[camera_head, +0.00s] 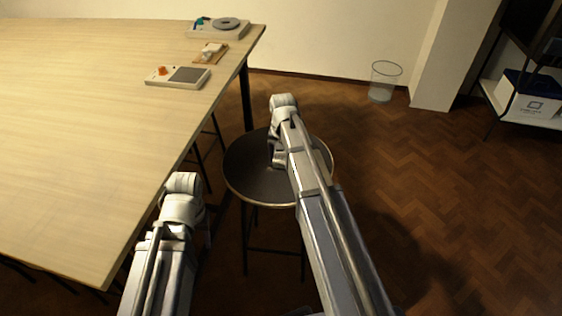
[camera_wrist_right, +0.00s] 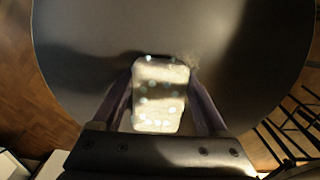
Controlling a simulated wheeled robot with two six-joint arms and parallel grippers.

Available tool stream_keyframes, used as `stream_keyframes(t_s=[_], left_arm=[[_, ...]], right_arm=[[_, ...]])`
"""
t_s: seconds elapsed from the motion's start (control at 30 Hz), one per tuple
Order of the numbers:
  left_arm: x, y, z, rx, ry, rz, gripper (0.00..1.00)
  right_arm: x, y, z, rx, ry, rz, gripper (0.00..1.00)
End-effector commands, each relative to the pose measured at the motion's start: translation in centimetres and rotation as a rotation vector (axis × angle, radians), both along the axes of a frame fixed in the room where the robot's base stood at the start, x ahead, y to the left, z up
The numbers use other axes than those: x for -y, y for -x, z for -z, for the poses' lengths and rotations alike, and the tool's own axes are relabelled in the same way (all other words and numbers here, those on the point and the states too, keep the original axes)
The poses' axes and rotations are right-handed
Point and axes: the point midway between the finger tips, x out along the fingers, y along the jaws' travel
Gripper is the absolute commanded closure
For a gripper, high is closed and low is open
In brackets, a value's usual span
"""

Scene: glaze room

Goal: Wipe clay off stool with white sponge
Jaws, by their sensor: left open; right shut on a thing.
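The stool (camera_head: 245,178) has a round dark seat with a thin light rim and stands right of the long table; its seat fills much of the right wrist view (camera_wrist_right: 85,35). My right gripper (camera_head: 278,158) is over the seat, pointing down. In the right wrist view its two fingers are shut on the white sponge (camera_wrist_right: 160,98), which is pale and speckled, at or just above the seat; contact is unclear. Dark patches lie near the sponge's far end; I cannot tell clay from shadow. My left gripper (camera_head: 185,205) is by the table's edge, its fingertips mostly hidden.
The pale wooden table (camera_head: 90,130) fills the left. On it are a scale with an orange item (camera_head: 163,71), a small board (camera_head: 210,53) and a device with a grey disc (camera_head: 228,23). A clear bin (camera_head: 384,82) and a shelf with a white box (camera_head: 530,105) stand beyond. Floor right of the stool is clear.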

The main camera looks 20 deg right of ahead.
Motion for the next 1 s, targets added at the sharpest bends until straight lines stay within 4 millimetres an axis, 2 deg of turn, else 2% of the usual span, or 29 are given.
stream_keyframes(t_s=[0.4,0.77,1.0], left_arm=[[0.0,0.0,0.2,0.000,0.000,0.000,0.50],[0.0,0.0,0.5,0.000,0.000,0.000,0.50],[0.0,0.0,0.6,0.000,0.000,0.000,0.50]], right_arm=[[1.9,-2.9,0.2,0.001,0.002,0.002,0.84],[1.9,-2.8,0.5,0.001,0.002,0.002,0.84],[1.3,-1.8,0.6,0.001,0.002,0.002,0.84]])
